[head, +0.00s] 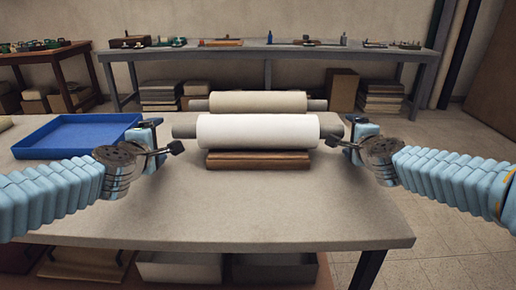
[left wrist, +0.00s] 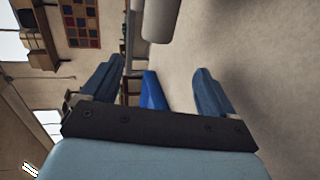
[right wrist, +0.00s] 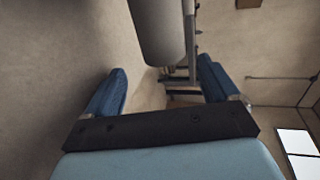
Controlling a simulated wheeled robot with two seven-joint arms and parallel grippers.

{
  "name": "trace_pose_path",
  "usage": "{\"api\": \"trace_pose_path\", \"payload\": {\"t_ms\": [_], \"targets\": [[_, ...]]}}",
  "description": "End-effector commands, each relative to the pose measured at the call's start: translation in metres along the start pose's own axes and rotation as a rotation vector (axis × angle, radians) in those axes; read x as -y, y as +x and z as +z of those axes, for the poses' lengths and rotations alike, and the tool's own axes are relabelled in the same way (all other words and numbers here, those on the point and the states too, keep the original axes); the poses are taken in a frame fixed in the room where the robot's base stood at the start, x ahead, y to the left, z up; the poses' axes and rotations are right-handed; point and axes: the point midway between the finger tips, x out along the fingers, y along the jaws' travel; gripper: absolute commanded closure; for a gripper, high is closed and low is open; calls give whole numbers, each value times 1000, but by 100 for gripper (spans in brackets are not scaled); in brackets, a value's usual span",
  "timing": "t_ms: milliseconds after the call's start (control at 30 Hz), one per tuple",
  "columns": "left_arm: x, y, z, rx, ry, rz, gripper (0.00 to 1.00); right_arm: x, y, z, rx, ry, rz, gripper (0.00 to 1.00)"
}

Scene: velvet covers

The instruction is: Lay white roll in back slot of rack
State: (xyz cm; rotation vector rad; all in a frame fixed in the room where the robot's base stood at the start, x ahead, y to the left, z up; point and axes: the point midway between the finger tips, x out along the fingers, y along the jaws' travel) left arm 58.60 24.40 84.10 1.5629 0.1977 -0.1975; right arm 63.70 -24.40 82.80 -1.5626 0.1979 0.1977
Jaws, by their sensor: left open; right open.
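The white roll (head: 258,131) lies crosswise near the middle of the table, with a grey core end showing at each side. A brown wooden part (head: 258,160), seemingly of the rack, shows below and in front of it; the slots are hidden. My left gripper (head: 163,137) is open at the roll's left core end, and my right gripper (head: 345,131) is open at its right core end. Grey roll-like ends show beyond the open fingers in the left wrist view (left wrist: 157,20) and the right wrist view (right wrist: 158,30). Both grippers hold nothing.
A cream roll (head: 258,101) lies behind the white one, parallel to it. A blue tray (head: 75,135) sits on the table at the left. The table's front (head: 250,215) is clear. A long bench (head: 270,53) stands behind.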

Motion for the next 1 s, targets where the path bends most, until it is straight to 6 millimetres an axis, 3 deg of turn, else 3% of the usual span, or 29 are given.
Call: {"api": "trace_pose_path", "payload": {"t_ms": [200, 467, 800, 1000], "targets": [[0, -46, 0, 1, -1, 2, 12, 0, 0, 0, 0, 0, 0, 12], [1, -67, 1, 2, 1, -1, 12, 1, -8, 0, 0, 1, -1, 12], [1, -67, 1, 2, 1, -1, 12, 1, -79, -1, -1, 2, -4, 12], [1, -67, 1, 2, 1, -1, 12, 0, -111, -1, -1, 1, -2, 12]]}}
